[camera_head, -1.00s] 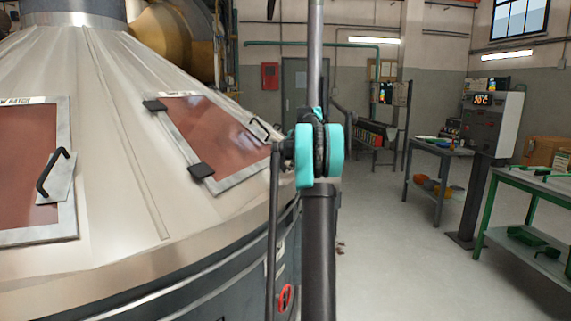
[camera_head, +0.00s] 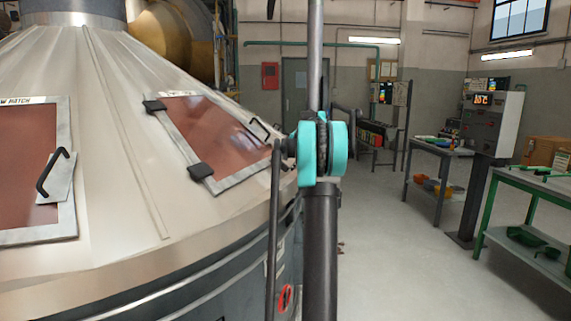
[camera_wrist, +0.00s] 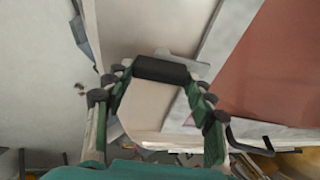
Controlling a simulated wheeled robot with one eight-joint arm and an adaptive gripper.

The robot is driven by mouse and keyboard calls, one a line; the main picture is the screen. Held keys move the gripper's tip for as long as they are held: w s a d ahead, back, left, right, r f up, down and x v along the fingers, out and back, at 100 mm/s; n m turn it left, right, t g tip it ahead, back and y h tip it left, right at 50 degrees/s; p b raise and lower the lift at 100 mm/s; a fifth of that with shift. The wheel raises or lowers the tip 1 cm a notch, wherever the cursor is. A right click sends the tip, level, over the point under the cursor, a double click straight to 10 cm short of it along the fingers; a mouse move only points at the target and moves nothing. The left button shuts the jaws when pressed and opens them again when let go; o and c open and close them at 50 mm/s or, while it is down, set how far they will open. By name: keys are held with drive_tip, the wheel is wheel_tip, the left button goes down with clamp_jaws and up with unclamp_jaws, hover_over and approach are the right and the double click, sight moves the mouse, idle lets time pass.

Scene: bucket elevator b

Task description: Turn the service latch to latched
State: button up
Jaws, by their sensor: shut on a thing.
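My gripper (camera_wrist: 159,80) shows in the wrist view, with green-padded fingers on either side of a short black bar. The fingers are shut on this bar, which I take to be the service latch handle (camera_wrist: 160,69). A grey metal piece lies just behind the bar, beside the pale cone surface. The latch's marks and its turn angle cannot be read. In the head view my arm stands in front, and the gripper and latch cannot be made out there.
The pale metal cone (camera_head: 118,130) fills the left, with a brown-panelled hatch (camera_head: 210,135) and its black handle (camera_head: 259,130). Another hatch (camera_head: 25,165) is at far left. A control box (camera_head: 492,125) and green bench (camera_head: 535,180) stand right. The floor (camera_head: 395,260) between is clear.

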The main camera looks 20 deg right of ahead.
drive_tip(key=o, duration=1.2)
drive_tip(key=shift+c, duration=0.2)
drive_tip(key=v, duration=1.2)
